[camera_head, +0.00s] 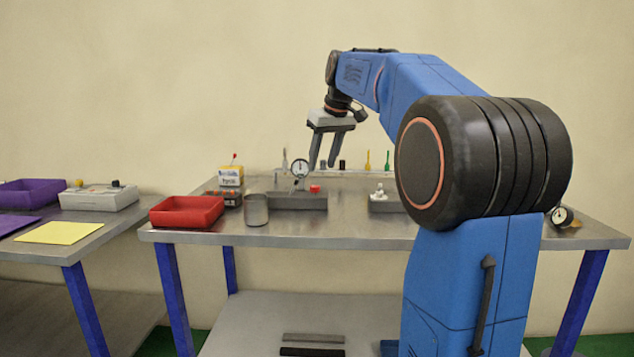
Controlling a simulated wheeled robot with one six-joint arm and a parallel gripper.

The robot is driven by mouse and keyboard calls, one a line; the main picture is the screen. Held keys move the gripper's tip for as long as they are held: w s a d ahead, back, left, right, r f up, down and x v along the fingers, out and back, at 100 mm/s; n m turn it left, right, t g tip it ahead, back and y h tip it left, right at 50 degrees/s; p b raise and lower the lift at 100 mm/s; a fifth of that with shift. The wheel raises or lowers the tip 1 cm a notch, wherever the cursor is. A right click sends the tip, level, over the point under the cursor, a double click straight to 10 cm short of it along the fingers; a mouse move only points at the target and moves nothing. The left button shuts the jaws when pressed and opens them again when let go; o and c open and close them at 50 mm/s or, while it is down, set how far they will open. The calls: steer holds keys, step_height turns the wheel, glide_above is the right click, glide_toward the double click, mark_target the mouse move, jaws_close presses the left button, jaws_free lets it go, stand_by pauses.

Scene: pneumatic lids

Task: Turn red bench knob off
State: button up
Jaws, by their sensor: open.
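A small red knob (314,188) sits on top of a grey bench block (298,202) on the metal workbench. The knob's turn position is too small to read.
A red tray (187,212), a metal cup (256,210) and stacked small boxes (230,184) stand left of the block. A white-topped fitting (379,195) is to its right. Several small tools stand along the back. The bench front (330,232) is clear.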

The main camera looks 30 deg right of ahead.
mark_target(316, 186)
steer(key=x, duration=0.7)
steer(key=shift+w+f, duration=0.15)
steer(key=shift+f, duration=0.1)
steer(key=shift+c, duration=0.6)
steer(key=c, duration=1)
